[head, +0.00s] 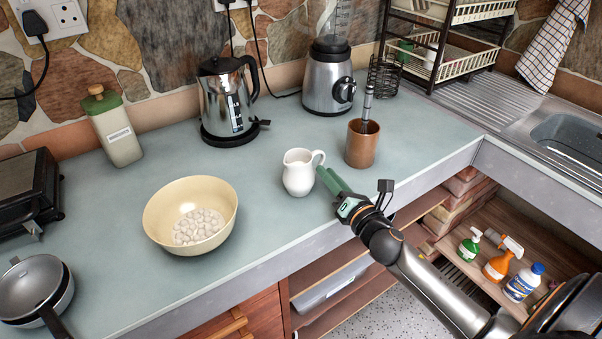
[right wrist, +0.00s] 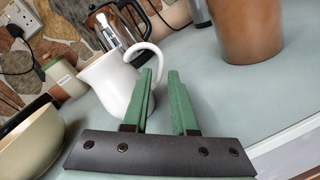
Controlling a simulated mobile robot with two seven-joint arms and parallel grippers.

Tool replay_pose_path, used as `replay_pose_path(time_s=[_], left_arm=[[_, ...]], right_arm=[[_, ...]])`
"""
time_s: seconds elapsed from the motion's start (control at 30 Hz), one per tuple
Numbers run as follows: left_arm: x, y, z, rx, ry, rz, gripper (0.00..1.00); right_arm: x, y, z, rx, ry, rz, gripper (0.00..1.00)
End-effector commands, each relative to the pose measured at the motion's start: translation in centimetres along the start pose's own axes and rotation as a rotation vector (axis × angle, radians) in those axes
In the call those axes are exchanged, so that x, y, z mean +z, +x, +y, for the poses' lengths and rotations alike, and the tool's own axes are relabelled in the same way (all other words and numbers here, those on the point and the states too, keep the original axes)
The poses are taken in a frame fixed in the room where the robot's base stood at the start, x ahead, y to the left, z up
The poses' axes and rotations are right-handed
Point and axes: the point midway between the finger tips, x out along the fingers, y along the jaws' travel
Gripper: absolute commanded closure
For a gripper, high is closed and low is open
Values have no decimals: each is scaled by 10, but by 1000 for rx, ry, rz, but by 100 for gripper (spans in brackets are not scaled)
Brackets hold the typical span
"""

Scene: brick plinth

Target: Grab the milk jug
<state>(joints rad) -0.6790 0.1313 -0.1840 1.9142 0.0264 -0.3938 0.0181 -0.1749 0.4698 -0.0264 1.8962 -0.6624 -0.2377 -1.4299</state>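The milk jug (head: 298,172) is a small white pitcher standing upright on the grey-green counter, its handle towards the right. It also shows in the right wrist view (right wrist: 108,85), with its handle just beyond the fingertips. My right gripper (head: 324,173) has green fingers and reaches in from the lower right, close beside the jug's handle side. In the right wrist view the fingers (right wrist: 160,75) stand apart with a gap between them, and nothing is clearly held. I cannot tell whether the fingertips touch the handle. My left gripper is not in view.
A cream bowl (head: 166,205) of white pieces stands left of the jug. A brown pot (head: 361,148) with a utensil is at its right. Behind are a kettle (head: 222,105) and a blender (head: 328,80). The counter's front edge runs beneath my right arm.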

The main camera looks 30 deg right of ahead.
Motion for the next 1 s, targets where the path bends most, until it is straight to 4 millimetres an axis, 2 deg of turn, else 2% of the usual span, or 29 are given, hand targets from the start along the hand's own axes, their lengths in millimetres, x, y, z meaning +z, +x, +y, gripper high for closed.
replay_pose_path(time_s=[0.3,0.67,0.9,1.0], left_arm=[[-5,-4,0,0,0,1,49],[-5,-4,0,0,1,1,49],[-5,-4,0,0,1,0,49],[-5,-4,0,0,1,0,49]], right_arm=[[4,40,-1,0,2,-1,74],[3,47,-1,0,1,0,74],[3,47,-1,0,1,0,100],[3,47,-1,0,1,0,100]])
